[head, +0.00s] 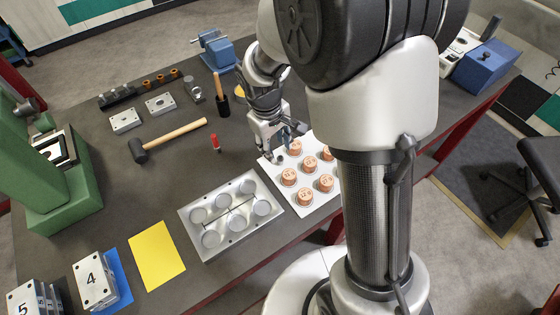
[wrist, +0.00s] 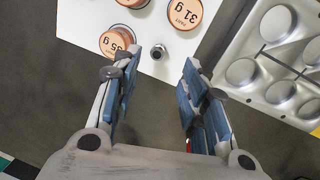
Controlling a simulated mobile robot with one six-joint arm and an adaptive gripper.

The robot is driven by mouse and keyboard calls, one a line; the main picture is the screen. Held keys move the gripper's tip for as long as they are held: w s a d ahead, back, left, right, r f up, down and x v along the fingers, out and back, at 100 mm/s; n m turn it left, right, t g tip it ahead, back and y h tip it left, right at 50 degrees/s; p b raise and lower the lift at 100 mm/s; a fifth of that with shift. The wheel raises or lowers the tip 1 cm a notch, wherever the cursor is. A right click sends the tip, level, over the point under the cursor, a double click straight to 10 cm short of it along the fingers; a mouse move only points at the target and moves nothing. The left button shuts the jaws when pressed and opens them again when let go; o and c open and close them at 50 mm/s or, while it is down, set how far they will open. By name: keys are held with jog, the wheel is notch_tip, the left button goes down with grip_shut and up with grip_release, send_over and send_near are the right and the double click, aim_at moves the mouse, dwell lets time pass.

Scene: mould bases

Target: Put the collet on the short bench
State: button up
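A small grey metal ring-like piece with a dark hole, which looks like the collet (wrist: 157,51), sits near the edge of a white plate (wrist: 165,68) in the wrist view. My gripper (wrist: 161,62) is open and empty. Its blue-padded fingers stand apart on either side of the small piece in the picture, without visible contact. In the head view my gripper (head: 273,143) is low at the left corner of the white plate, and I cannot clearly make out the collet there. I cannot tell which surface is the short bench.
Orange-topped weights (head: 305,197) stand on the white plate. A metal mould tray (head: 231,216) lies beside it. A hammer (head: 170,140), a red-handled tool (head: 215,142), a yellow sheet (head: 157,255) and a green press (head: 60,175) are on the dark bench (head: 130,190).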

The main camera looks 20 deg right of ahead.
aim_at(280, 157)
jog(key=f+b, duration=0.1)
jog(key=f, duration=0.1)
jog(key=d+f+b, duration=0.1)
jog(key=f, duration=0.2)
jog(key=shift+d+f, duration=0.1)
jog(key=shift+f, duration=0.05)
jog(key=shift+w+f, duration=0.1)
jog(key=shift+f, duration=0.35)
jog(key=shift+r, duration=0.1)
grip_shut()
